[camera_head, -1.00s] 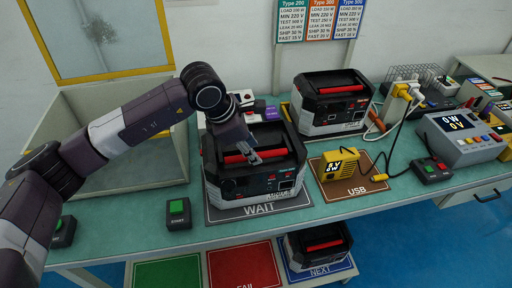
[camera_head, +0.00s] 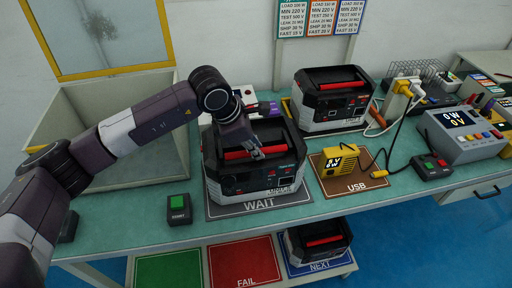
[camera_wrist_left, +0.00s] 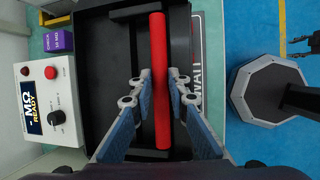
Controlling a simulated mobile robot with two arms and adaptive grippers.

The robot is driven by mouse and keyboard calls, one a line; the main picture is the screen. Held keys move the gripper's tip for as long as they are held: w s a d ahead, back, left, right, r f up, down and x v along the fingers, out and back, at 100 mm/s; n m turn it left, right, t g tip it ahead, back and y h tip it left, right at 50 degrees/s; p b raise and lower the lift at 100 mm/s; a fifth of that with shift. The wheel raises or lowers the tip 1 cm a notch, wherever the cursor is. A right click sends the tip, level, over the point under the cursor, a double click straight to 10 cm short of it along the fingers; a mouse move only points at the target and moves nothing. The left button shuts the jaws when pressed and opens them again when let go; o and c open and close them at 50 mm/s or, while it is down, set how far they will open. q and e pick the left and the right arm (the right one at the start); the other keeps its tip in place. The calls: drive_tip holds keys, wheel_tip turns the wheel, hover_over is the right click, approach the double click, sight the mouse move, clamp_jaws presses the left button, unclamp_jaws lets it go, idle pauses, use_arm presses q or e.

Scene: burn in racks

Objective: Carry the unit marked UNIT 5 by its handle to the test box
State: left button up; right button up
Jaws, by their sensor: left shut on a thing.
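A black and grey unit (camera_head: 228,186) with a red top handle (camera_head: 240,154) stands on the WAIT mat (camera_head: 226,210) on the bench. Its front label is too small to read surely. My left gripper (camera_head: 256,150) comes from above and is shut on the red handle. In the left wrist view, its fingers (camera_wrist_left: 161,88) lie on both sides of the handle (camera_wrist_left: 160,125), with the unit's dark top (camera_wrist_left: 105,60) below. The test box (camera_head: 110,100) seems to be the open grey bin with a raised yellow-framed lid at the left.
A second unit (camera_head: 332,116) stands behind right, another (camera_head: 318,242) on the lower NEXT mat. A green-button START box (camera_head: 179,210) sits before the bin. A yellow USB meter (camera_head: 340,163), cables and a bench meter (camera_head: 462,137) are to the right.

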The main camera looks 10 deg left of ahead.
use_arm(q)
drive_tip(key=shift+w+r+g, duration=0.1)
drive_tip(key=shift+r+g, duration=0.1)
drive_tip(key=shift+g, duration=0.1)
drive_tip(key=shift+w+r+g+b, duration=0.2)
drive_tip(key=shift+r+g+b, duration=0.1)
drive_tip(key=shift+g, duration=0.2)
drive_tip(key=g, duration=0.1)
drive_tip(key=w+r+n+g+h+b, duration=0.1)
drive_tip(key=g, duration=0.1)
drive_tip(key=shift+a+r, duration=0.2)
drive_tip(key=shift+r, duration=0.1)
drive_tip(key=shift+w+a+r+g+h+b, duration=0.15)
drive_tip(key=shift+w+r+g+h+b, duration=0.25)
drive_tip(key=shift+g, duration=0.3)
